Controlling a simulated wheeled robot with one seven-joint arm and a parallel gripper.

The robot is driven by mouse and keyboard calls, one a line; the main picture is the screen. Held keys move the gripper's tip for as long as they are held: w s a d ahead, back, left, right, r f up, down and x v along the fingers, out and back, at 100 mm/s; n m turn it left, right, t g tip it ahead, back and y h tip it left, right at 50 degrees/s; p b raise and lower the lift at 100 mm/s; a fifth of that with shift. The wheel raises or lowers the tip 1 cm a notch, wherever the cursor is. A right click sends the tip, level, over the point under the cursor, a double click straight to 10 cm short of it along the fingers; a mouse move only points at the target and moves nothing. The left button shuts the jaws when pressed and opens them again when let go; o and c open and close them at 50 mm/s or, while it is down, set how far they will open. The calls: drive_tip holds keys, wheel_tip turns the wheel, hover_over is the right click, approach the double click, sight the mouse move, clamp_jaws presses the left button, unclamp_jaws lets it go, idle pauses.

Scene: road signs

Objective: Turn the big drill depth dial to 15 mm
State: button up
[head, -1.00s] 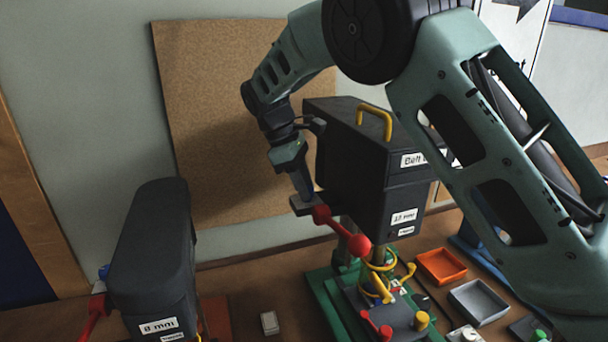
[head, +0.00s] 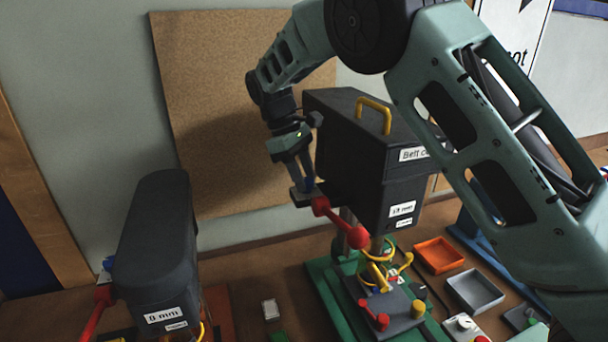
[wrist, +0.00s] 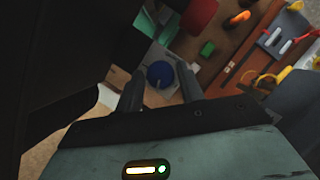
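The big drill (head: 365,160) is a dark grey machine with a yellow top handle and a red feed lever (head: 340,222). A grey plate (head: 303,197) juts from its left side. In the wrist view, a round blue dial (wrist: 160,74) sits on a light plate, between and just beyond the fingertips. My gripper (wrist: 158,88) is open, one finger on each side of the dial, with no clear contact visible. In the head view my gripper (head: 307,184) points down at that plate, and the dial cannot be told apart from the fingers. The dial's scale and pointer are not readable.
Orange (head: 440,255) and grey (head: 475,290) trays lie at the right of the bench. The big drill's dark housing (wrist: 60,70) fills the wrist view's left side. A cork board (head: 225,120) hangs behind.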

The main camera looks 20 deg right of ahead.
drive_tip(key=shift+o, duration=0.8)
drive_tip(key=p+v, duration=0.1)
drive_tip(key=v, duration=1.6)
drive_tip(key=shift+r, duration=0.25)
drive_tip(key=shift+f, duration=0.1)
